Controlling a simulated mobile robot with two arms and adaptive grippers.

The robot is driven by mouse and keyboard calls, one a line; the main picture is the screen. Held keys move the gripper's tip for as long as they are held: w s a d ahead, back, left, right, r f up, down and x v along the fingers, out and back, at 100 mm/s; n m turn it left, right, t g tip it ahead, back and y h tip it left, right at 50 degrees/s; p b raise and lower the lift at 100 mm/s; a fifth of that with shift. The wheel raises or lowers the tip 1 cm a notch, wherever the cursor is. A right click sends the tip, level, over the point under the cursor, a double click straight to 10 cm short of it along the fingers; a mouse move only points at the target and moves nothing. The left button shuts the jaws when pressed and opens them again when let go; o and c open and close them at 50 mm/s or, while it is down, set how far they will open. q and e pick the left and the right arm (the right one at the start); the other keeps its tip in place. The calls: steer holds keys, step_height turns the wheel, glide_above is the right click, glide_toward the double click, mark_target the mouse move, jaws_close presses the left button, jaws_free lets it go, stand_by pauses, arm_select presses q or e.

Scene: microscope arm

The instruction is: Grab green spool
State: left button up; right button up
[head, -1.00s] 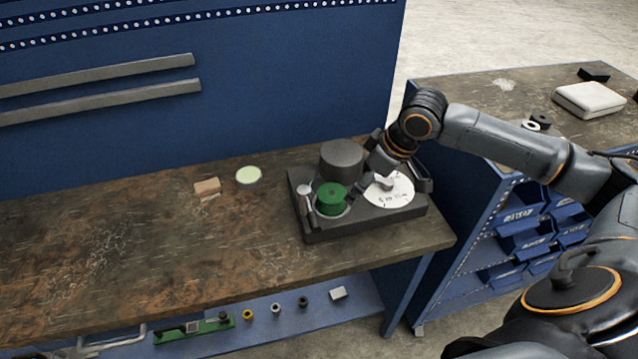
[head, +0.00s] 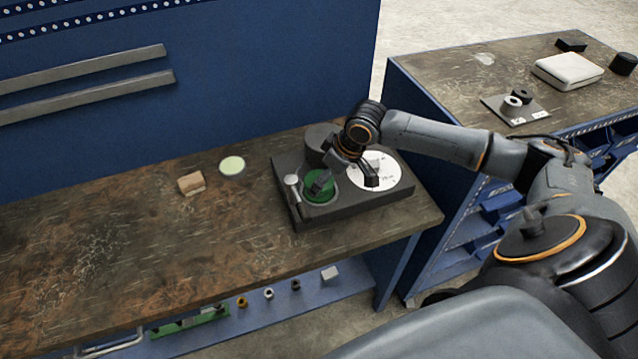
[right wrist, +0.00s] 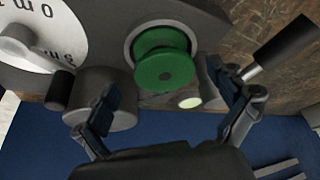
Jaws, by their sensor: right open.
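The green spool (head: 316,192) sits in a round recess of a dark device (head: 350,210) on the workbench. In the head view my right gripper (head: 346,182) is over the device, and one finger partly covers the spool. In the right wrist view the spool (right wrist: 165,68) shows upper middle, and my right gripper (right wrist: 160,88) has its fingers spread wide, one to each side of it in the picture. Nothing is held. I cannot tell whether a finger touches the spool. My left gripper is not in view.
A dark cylinder (right wrist: 104,112), a white dial (head: 385,180) and a lever with a rounded head (head: 292,180) stand close around the spool. A small wooden block (head: 191,184) and a pale round disc (head: 232,165) lie to the left. The bench's left part is clear.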

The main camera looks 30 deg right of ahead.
steer(key=x, duration=0.3)
steer(key=shift+a+f+p, duration=0.1)
steer(key=shift+a+p, duration=0.15)
steer(key=shift+p, duration=0.15)
steer(key=shift+w+f, duration=0.1)
steer(key=shift+f, duration=0.05)
steer(key=c, duration=1.3)
